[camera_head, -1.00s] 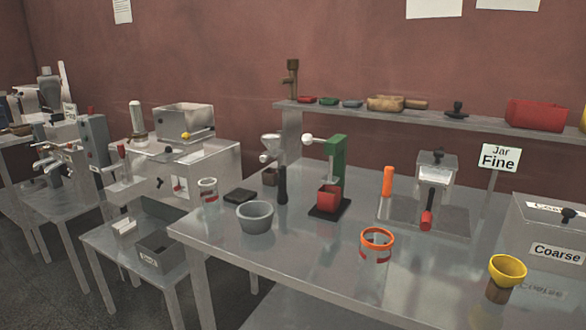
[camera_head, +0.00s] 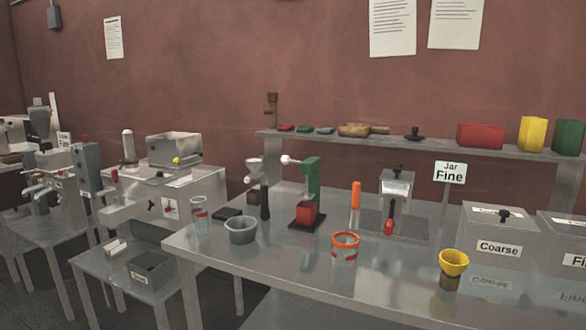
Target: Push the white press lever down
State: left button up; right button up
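The green press (camera_head: 312,183) stands on the metal table, right of the grey bowl. Its white lever (camera_head: 292,160) sticks out to the left near the top, roughly level, ending in a round white knob. A red cup (camera_head: 305,212) sits under the press on its black base (camera_head: 305,224). Neither of my grippers is in view, and nothing touches the lever.
A grey bowl (camera_head: 241,230), an orange-rimmed jar (camera_head: 344,248) and a yellow funnel cup (camera_head: 453,262) stand near the front of the table (camera_head: 300,268). A silver grinder-like device (camera_head: 396,185) stands right of the press.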

aim_at(284, 160)
jog(key=u, duration=0.5)
jog(key=i, duration=1.05)
jog(key=u, duration=0.2)
